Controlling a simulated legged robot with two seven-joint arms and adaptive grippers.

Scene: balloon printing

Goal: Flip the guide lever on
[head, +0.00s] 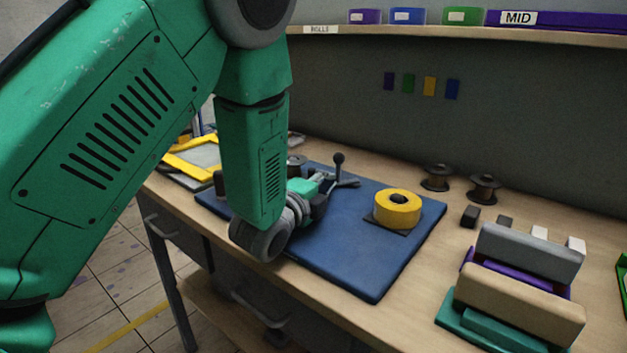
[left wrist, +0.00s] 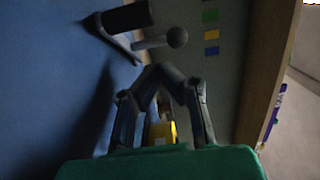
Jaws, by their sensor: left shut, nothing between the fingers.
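The guide lever (head: 338,160) shows in the head view as a thin dark stem with a round black knob, standing up at the blue mat's far side. In the left wrist view a grey rod with a ball knob (left wrist: 177,38) sits just beyond the fingertips, beside a dark cylinder (left wrist: 127,18). My left gripper (head: 328,182) is low over the mat, close to the lever. Its fingers (left wrist: 160,72) are shut, meet in a peak and hold nothing. A small gap seems to separate them from the knob. My arm hides part of the lever's base. My right gripper is out of view.
A yellow tape roll (head: 398,209) sits on a dark square on the blue mat (head: 365,270). Dark spools (head: 436,178) and small blocks stand to the right. Padded grey and tan blocks (head: 520,305) fill the front right. A shelf (head: 430,34) runs above.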

